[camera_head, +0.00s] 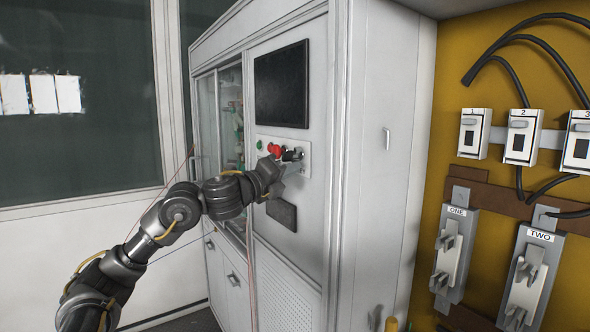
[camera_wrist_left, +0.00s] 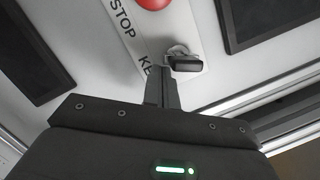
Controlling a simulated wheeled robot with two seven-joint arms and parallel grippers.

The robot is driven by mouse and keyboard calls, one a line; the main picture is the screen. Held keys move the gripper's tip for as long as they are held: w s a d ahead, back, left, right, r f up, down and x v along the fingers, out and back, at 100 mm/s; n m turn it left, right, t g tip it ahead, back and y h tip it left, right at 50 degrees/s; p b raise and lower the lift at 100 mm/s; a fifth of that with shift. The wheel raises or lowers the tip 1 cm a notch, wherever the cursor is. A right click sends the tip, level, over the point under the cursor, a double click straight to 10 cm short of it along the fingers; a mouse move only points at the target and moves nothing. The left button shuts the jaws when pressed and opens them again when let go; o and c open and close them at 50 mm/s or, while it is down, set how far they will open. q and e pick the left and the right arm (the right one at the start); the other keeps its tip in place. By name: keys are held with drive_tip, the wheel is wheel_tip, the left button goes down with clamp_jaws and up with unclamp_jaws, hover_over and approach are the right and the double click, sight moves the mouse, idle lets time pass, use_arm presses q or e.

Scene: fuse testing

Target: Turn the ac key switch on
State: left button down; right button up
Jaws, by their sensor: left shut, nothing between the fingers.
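The key switch (camera_wrist_left: 185,62) shows in the left wrist view as a dark key handle on a silver collar, on a white label strip. The letters beside it are partly hidden by my fingers. In the head view the key switch (camera_head: 292,155) is a small dark shape on the cabinet's control panel. My left gripper (camera_head: 286,168) is at that panel, just below the switch. In the left wrist view its fingers (camera_wrist_left: 162,82) are shut with nothing between them, and their tips are just left of the key handle. I cannot tell whether they touch it. My right gripper is out of view.
A red stop button (camera_wrist_left: 153,3) sits near the key switch; a green button (camera_head: 259,145) is farther left. A dark screen (camera_head: 282,85) is above the panel, and a dark plate (camera_head: 282,213) is below. Numbered switches hang on the yellow board (camera_head: 455,85) at right.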

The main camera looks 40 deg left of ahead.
use_arm(q)
drive_tip(key=shift+w+a+f+m+h+b, duration=0.1)
drive_tip(key=shift+a+m+h+b, duration=0.15)
drive_tip(key=shift+m+b, duration=0.7)
drive_tip(key=shift+w+a+f+m+h+b, duration=0.1)
drive_tip(key=shift+a+m+h+b, duration=0.15)
drive_tip(key=shift+m+b, duration=0.65)
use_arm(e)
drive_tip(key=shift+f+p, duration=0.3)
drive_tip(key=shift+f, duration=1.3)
use_arm(q)
drive_tip(key=shift+a+r+m, duration=0.1)
drive_tip(key=shift+a+m, duration=0.1)
drive_tip(key=shift+m, duration=0.05)
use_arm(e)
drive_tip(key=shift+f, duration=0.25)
